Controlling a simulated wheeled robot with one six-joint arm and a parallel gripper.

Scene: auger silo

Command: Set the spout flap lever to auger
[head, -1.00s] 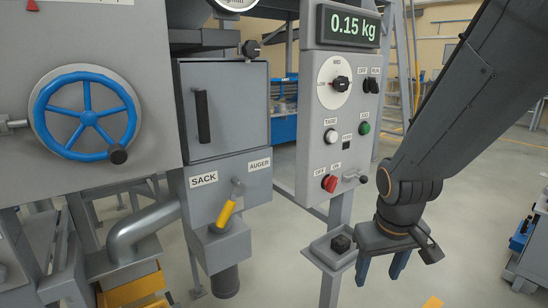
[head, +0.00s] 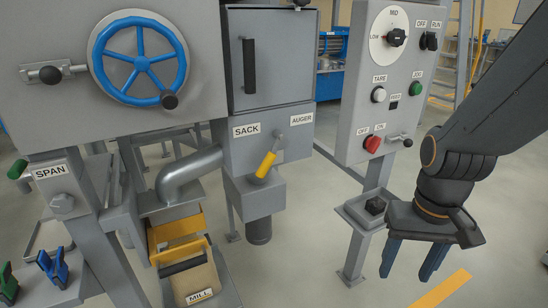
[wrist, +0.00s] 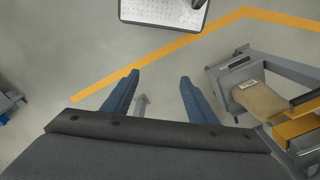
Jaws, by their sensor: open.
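The spout flap lever has a yellow grip (head: 265,164) and stands on the grey spout box (head: 254,196) in the head view. Its grip slants down to the left from a pivot below and between the SACK label (head: 246,130) and the AUGER label (head: 301,119). Which label the lever is set to, I cannot tell for sure. My gripper (head: 408,262) is at the right, well apart from the lever, pointing down with its blue fingers spread and empty. In the wrist view the fingers (wrist: 152,97) are apart over the floor, and the lever does not show.
A control panel (head: 378,84) with knobs and switches stands between the spout and my arm. A small tray with a black knob (head: 375,205) sits close left of my gripper. A blue handwheel (head: 139,62) and a MILL sack (head: 195,284) are at left.

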